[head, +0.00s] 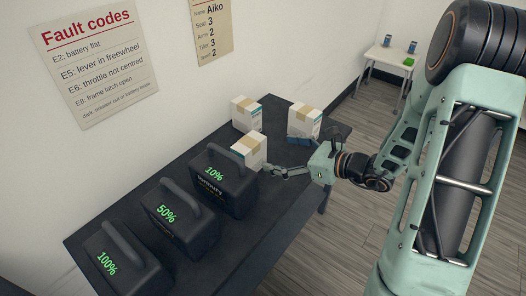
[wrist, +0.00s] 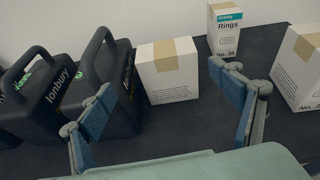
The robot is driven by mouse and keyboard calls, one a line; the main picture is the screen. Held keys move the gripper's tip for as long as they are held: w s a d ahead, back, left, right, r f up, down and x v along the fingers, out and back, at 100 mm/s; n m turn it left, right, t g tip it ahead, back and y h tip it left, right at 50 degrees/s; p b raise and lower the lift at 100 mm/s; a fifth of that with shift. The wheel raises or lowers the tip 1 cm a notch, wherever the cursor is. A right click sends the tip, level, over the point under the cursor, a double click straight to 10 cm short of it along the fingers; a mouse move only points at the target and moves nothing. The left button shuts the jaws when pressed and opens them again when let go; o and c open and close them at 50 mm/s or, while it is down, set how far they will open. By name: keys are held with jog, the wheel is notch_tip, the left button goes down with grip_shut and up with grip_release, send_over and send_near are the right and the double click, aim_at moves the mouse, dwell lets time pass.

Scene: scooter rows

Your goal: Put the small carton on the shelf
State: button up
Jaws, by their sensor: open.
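Three white cartons with tan tape stand upright on the dark table. One carton (head: 249,150) is beside the 10% battery; it shows between my fingertips in the wrist view (wrist: 168,72), farther out. A narrower carton marked "Rings" (wrist: 224,32) stands behind it, near the wall; in the head view it is the back carton (head: 246,113). A third carton (head: 304,122) stands to the right, cut off at the wrist view's edge (wrist: 303,68). My gripper (head: 278,156) is open and empty, low over the table, fingers toward the cartons. I cannot make out a shelf.
Several black batteries with handles, marked 10% (head: 222,182), 50% (head: 180,222) and 100% (head: 120,265), line the table's left part. A small white table (head: 388,56) with small items stands at the back right. Wall signs (head: 93,55) hang above.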

aim_at(252, 143)
jog(key=shift+m, duration=0.5)
jog(key=b+x, duration=0.1)
jog(key=x, duration=0.4)
jog(key=b+x, duration=0.1)
jog(key=x, duration=0.5)
jog(key=shift+w, duration=0.55)
jog(key=shift+r, duration=0.2)
jog(key=c, duration=1.6)
